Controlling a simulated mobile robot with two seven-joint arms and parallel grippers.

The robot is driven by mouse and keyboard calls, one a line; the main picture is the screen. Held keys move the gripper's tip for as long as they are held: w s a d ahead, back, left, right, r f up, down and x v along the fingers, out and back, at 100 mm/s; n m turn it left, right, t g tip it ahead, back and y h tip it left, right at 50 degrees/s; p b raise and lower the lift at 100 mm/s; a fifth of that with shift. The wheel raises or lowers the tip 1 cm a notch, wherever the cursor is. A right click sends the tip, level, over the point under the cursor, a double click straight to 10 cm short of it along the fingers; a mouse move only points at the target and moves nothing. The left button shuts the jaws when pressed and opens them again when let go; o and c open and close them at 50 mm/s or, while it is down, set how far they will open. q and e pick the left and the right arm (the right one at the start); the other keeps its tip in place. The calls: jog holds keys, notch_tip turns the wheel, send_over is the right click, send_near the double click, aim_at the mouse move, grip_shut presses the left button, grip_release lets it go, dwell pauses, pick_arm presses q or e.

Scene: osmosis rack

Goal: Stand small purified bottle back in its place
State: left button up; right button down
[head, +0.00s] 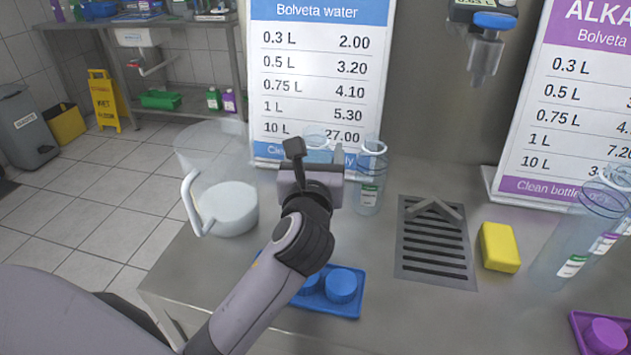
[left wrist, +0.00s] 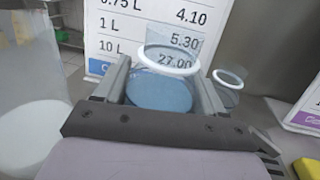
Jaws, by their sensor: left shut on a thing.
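My left gripper (head: 312,172) is shut on a clear, blue-tinted small bottle (left wrist: 160,92), whose pale round rim shows above the fingers in the left wrist view. In the head view only the bottle's top (head: 318,142) shows behind the gripper; its base is hidden, so I cannot tell whether it touches the counter. It looks about upright. My right gripper is not in view.
A big clear container with a white handle (head: 190,200) stands to the left. A blue tray (head: 346,313) with blue caps lies in front, partly under my arm. A drain grate (head: 436,262), yellow sponge (head: 499,247) and more clear bottles (head: 583,235) are at right. A price board (head: 317,60) stands behind.

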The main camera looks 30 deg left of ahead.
pick_arm(q)
notch_tip(320, 180, down, 4)
jog(key=shift+f+b, duration=0.1)
jog(key=shift+b, duration=0.7)
jog(key=shift+f, duration=0.1)
jog(key=o, duration=1.3)
